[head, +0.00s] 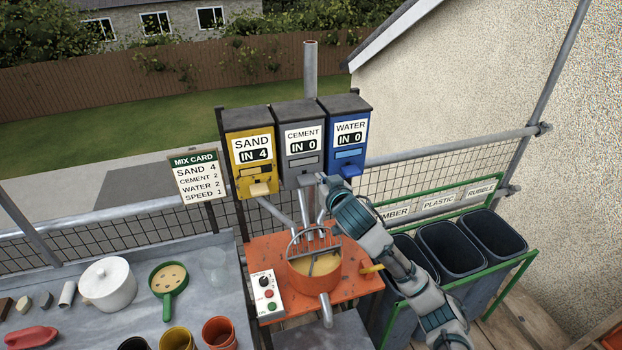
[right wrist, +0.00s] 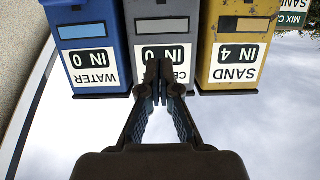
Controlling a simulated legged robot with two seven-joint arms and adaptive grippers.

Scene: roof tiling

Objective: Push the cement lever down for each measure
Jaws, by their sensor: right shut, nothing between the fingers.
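The grey cement dispenser (head: 301,137) reads "IN 0" and stands between the yellow sand dispenser (head: 250,145), reading "IN 4", and the blue water dispenser (head: 345,130), reading "IN 0". My right gripper (head: 322,183) is shut and empty, just below the front of the cement dispenser. In the right wrist view, upside down, its closed fingertips (right wrist: 160,75) lie over the cement label (right wrist: 180,60). The cement lever is hard to make out behind the gripper; I cannot tell whether they touch. The mix card (head: 195,177) lists sand 4, cement 2, water 2, speed 1. My left gripper is out of view.
An orange mixer bowl (head: 315,270) with a wire guard sits below the dispensers, beside a switch box (head: 266,294). A grey table (head: 100,325) at the left holds a white pot (head: 107,286), a green pan (head: 169,280) and cups. Dark bins (head: 452,248) stand at the right.

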